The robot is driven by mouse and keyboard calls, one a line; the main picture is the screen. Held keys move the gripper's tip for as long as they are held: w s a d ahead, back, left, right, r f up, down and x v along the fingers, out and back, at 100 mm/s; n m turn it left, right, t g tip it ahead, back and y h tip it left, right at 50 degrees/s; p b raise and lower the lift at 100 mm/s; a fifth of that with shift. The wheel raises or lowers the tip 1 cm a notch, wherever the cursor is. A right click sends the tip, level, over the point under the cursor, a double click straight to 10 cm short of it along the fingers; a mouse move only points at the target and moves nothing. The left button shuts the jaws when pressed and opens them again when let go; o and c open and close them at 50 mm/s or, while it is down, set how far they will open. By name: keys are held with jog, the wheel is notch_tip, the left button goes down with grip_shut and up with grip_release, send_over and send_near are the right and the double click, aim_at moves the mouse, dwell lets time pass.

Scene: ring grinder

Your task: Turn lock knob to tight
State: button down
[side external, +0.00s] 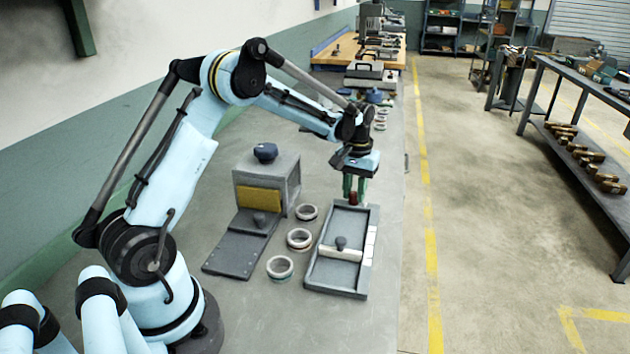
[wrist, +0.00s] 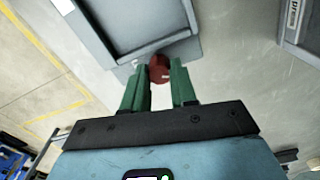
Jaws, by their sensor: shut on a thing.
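A dark red knob (side external: 353,198) sits at the far end of a grey rectangular tray fixture (side external: 318,277). My gripper (side external: 354,190) points down over that end, its green fingers on either side of the knob. In the wrist view my gripper (wrist: 158,85) is shut on the red knob (wrist: 158,68), which shows between the fingertips beside the grey tray edge (wrist: 185,48). No tight or loose marking on the knob can be read.
A pale crossbar with a dark knob (side external: 340,242) spans the tray. Several rings (side external: 299,239) lie to its left. A grey box (side external: 283,183) with a dark top knob (side external: 265,152) and yellow panel stands farther left. The bench's right edge is close to the tray.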

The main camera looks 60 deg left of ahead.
aim_at(355, 194)
jog(key=m, duration=0.6)
jog(key=shift+m, duration=0.3)
jog(key=m, duration=0.6)
jog(key=shift+m, duration=0.4)
jog(key=c, duration=0.9)
grip_release()
notch_tip(355, 194, up, 12)
jog(key=shift+r, duration=0.1)
jog(key=shift+d, duration=0.1)
